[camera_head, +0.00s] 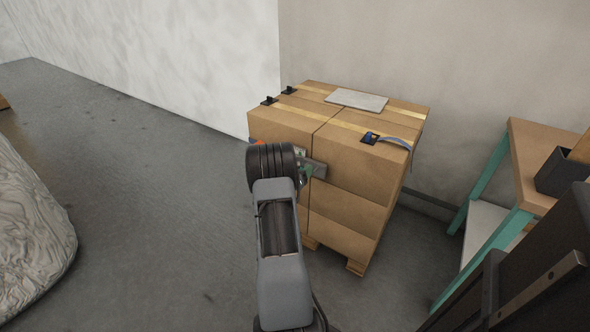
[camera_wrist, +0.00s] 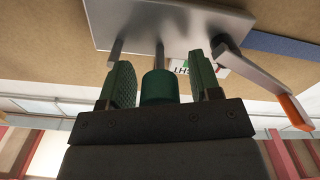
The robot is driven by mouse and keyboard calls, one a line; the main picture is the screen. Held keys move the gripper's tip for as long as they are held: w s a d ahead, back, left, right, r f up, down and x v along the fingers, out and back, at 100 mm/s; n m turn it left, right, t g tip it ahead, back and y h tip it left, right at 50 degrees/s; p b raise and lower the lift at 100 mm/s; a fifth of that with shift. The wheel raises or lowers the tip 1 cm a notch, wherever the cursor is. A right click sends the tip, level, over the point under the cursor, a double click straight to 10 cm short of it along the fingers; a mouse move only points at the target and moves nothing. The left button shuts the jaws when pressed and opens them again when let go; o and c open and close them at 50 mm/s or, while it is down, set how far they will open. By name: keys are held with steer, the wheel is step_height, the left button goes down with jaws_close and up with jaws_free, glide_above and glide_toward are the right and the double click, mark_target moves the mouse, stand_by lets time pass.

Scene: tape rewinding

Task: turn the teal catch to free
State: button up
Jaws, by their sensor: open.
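The teal catch (camera_wrist: 158,88) is a short, dark teal knob on a metal pin that comes out of a grey metal plate (camera_wrist: 175,20). My gripper (camera_wrist: 158,66) is open, with one green-padded finger on each side of the knob. A narrow gap shows on both sides, so neither pad clearly touches it.
A metal lever with an orange tip (camera_wrist: 296,110) stands out to the right of the fingers. A teal-legged bench (camera_head: 490,235) stands to the right.

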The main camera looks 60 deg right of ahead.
steer(key=m+b, duration=0.4)
steer(key=m, duration=0.5)
steer(key=shift+f+b, duration=0.15)
steer(key=shift+b, duration=0.25)
steer(key=m+b, duration=0.1)
steer(key=m, duration=0.4)
steer(key=m+b, duration=0.1)
steer(key=m, duration=0.3)
steer(key=a+p, duration=0.3)
steer(key=a, duration=1.1)
steer(key=w+a+r+n+t+y+p, duration=0.8)
steer(key=w+a+r+n+p, duration=0.3)
steer(key=r, duration=0.5)
steer(key=shift+w+a+r+t, duration=0.25)
steer(key=shift+w+a+t, duration=0.5)
steer(key=shift+a, duration=0.35)
